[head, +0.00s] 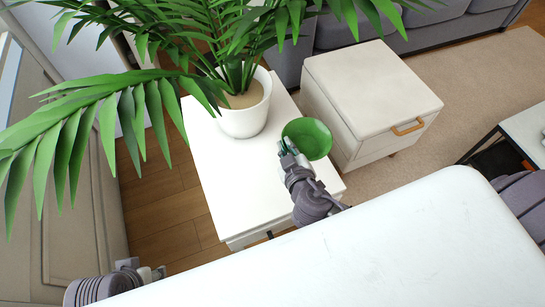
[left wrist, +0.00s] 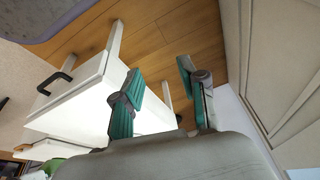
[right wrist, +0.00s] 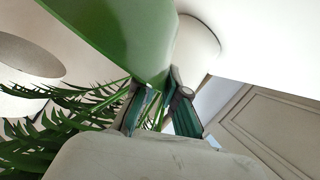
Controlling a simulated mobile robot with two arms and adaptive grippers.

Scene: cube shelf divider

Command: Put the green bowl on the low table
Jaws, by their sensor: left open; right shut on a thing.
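The green bowl (head: 308,138) is in my right gripper (head: 288,147), which is shut on its rim at the left side. In the head view the bowl overlaps the right edge of a low white table (head: 225,178) with a drawer; I cannot tell whether it touches the top. In the right wrist view the bowl (right wrist: 120,35) is large and close, with its edge between the fingers (right wrist: 160,105). My left gripper (head: 148,272) is at the bottom left of the head view. In the left wrist view its fingers (left wrist: 160,76) are apart and empty.
A potted palm (head: 244,112) stands on the back of the white table, its leaves spreading left. The table's front is clear. A white cabinet (head: 370,85) stands close on the right. A dark-framed table (head: 525,130) is at far right, and a sofa (head: 340,32) behind.

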